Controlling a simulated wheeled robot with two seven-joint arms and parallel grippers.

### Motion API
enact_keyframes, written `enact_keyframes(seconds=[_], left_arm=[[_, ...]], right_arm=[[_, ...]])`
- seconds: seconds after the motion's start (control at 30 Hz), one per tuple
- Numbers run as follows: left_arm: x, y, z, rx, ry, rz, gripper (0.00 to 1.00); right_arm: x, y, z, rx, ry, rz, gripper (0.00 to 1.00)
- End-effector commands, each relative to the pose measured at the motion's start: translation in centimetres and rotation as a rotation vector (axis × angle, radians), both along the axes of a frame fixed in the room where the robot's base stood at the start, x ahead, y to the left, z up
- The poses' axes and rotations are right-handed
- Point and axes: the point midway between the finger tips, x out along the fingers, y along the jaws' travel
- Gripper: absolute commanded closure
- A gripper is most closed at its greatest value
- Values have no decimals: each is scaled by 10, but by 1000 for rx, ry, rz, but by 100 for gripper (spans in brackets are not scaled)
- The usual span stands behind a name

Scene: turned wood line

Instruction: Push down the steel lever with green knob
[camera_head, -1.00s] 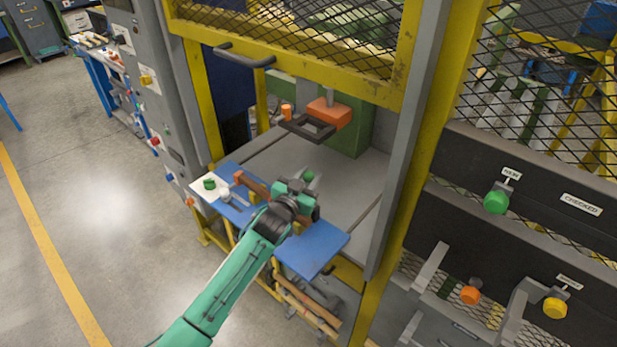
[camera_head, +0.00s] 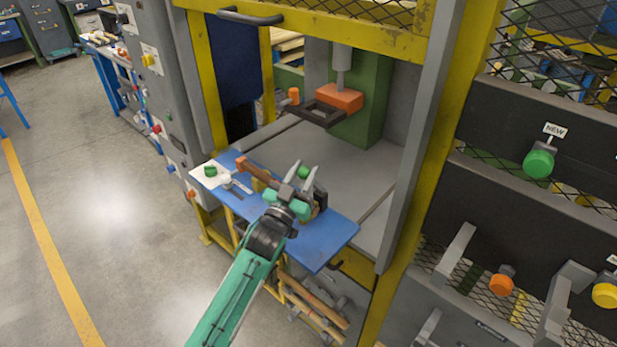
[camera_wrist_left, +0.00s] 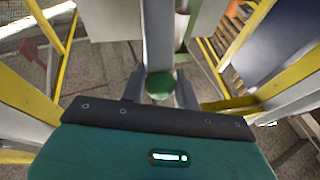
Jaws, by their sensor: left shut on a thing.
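The green knob (camera_head: 303,172) of the steel lever shows between the fingers of my left gripper (camera_head: 301,180) in the head view, above the blue shelf. In the left wrist view the green knob (camera_wrist_left: 160,84) sits at the middle, with a finger on each side. A pale steel bar (camera_wrist_left: 158,38) runs up from it in that view; it looks like the lever. My left gripper is shut on the knob. Its fingers point up and away toward the press. Most of the lever is hidden in the head view. My right gripper is not in view.
The blue shelf (camera_head: 325,238) is at the front of the press, with a brown wooden-looking bar (camera_head: 258,170) and a white plate (camera_head: 205,182) near my gripper. An orange press block (camera_head: 340,98) hangs behind. A grey post (camera_head: 420,150) stands on the right.

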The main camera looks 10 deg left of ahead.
Motion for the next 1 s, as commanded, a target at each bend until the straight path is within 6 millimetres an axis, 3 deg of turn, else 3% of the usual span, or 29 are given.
enact_keyframes(seconds=[0.3,0.87,0.9,1.0], left_arm=[[-11,8,-17,7,13,2,100],[-13,9,-22,9,19,2,100],[-13,9,-22,9,19,2,68],[-13,9,-22,8,17,2,50]], right_arm=[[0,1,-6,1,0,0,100],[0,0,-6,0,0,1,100],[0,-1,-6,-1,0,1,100],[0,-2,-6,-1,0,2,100]])
